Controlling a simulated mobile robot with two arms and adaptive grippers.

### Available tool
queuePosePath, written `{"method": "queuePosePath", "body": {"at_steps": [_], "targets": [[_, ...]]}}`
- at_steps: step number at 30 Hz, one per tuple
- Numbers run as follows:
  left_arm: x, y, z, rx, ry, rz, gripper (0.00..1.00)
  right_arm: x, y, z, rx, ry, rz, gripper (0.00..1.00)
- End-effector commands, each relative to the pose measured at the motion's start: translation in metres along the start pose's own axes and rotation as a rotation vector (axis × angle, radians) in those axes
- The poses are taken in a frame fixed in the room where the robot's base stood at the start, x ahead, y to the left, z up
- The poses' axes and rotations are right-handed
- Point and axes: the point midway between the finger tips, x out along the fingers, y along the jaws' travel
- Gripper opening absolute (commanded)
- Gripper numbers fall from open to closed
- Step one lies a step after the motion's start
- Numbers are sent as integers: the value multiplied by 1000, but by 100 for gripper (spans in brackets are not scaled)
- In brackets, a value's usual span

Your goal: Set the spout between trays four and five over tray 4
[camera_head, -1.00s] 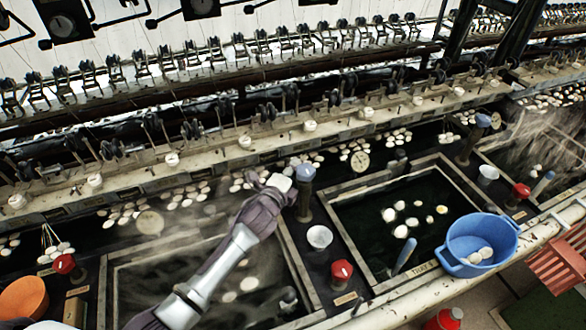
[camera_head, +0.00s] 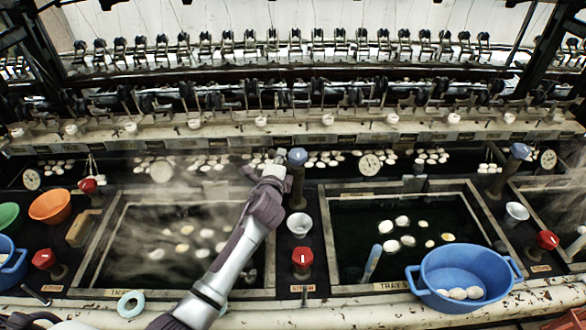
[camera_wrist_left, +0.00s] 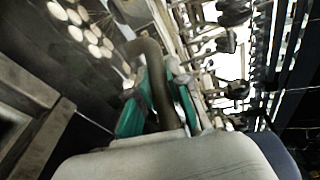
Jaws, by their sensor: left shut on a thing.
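The spout's post (camera_head: 297,180), with a blue-grey cap, stands at the back of the strip between the left tray (camera_head: 100,240) and the right tray (camera_head: 400,187). My left gripper (camera_head: 272,166) is just left of the post, near the left tray's back right corner. In the left wrist view its teal-padded fingers (camera_wrist_left: 157,100) are shut around the dark curved pipe of the spout (camera_wrist_left: 152,62). In the head view the gripper hides most of this pipe, so its exact direction cannot be told. Steam hangs over the left tray. My right gripper is not in view.
On the strip stand a white cup (camera_head: 299,224) and a red-knobbed valve (camera_head: 302,260). A blue basin (camera_head: 463,268) with cocoons sits at the right tray's front edge. A pale blue ring (camera_head: 131,304) lies at the front left. Reeling machinery (camera_head: 300,95) runs along the back.

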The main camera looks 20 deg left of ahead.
Motion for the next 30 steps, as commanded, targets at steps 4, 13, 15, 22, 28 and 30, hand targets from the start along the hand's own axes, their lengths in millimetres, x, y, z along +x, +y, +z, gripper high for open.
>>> {"method": "queuePosePath", "body": {"at_steps": [4, 13, 15, 22, 28, 30], "targets": [[-4, 5, -1, -24, -88, 8, 0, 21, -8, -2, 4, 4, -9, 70], [-13, 6, 9, -43, -248, 33, 0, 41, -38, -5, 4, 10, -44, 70], [-15, 5, 10, -46, -269, 36, 0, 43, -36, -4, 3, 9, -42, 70], [-18, 4, 12, -47, -307, 42, 0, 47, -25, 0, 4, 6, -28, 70], [-18, 4, 13, -48, -311, 43, 0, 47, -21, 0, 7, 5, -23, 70], [-18, 4, 13, -48, -311, 43, 0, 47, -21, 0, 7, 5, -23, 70]]}}
